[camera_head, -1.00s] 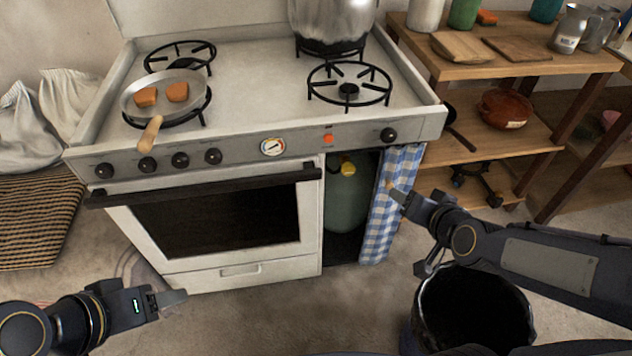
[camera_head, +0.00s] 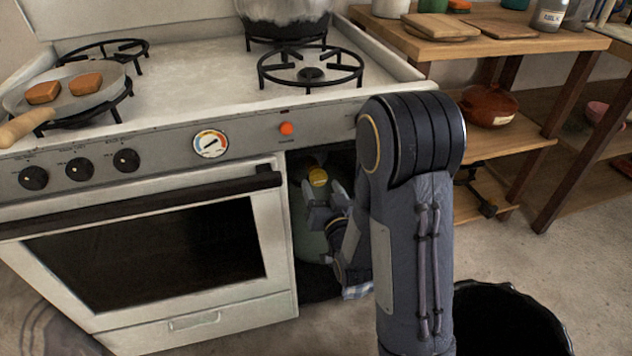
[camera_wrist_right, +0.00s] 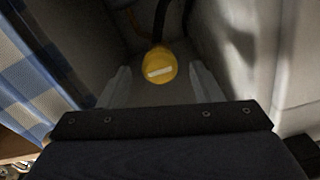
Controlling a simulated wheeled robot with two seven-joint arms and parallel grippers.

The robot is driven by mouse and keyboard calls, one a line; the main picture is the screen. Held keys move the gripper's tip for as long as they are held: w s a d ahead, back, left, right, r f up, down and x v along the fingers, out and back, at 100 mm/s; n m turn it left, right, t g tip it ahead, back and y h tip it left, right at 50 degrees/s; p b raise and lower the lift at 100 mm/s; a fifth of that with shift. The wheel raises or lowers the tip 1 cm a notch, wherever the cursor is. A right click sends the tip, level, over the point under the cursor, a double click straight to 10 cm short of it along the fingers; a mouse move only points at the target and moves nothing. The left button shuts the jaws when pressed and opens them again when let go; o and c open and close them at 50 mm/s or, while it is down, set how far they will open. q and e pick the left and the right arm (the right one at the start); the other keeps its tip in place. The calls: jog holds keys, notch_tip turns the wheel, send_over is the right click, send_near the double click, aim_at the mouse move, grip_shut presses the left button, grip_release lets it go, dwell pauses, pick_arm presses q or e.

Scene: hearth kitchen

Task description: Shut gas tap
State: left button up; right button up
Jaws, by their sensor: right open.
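The gas tap is a yellow round knob (camera_head: 318,176) on top of a green gas bottle (camera_head: 312,243) in the open bay at the stove's right. In the right wrist view the yellow knob (camera_wrist_right: 160,65) shows a pale bar lying nearly crosswise, slightly tilted. My right gripper (camera_head: 328,188) is inside the bay, open, close below the knob. In the wrist view its two fingers (camera_wrist_right: 160,88) stand on either side, with the knob between and just beyond their tips. No contact can be made out. My left gripper is not in view.
A blue checked curtain (camera_wrist_right: 40,75) hangs beside the gripper, mostly hidden behind my arm in the head view. The stove (camera_head: 150,230) bounds the bay on the left. A black bin (camera_head: 505,320) stands on the floor at right, and a wooden shelf (camera_head: 490,150) behind it.

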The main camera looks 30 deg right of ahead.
aim_at(320, 182)
jog(key=shift+x, duration=1.7)
jog(key=shift+c, duration=0.3)
jog(key=c, duration=0.9)
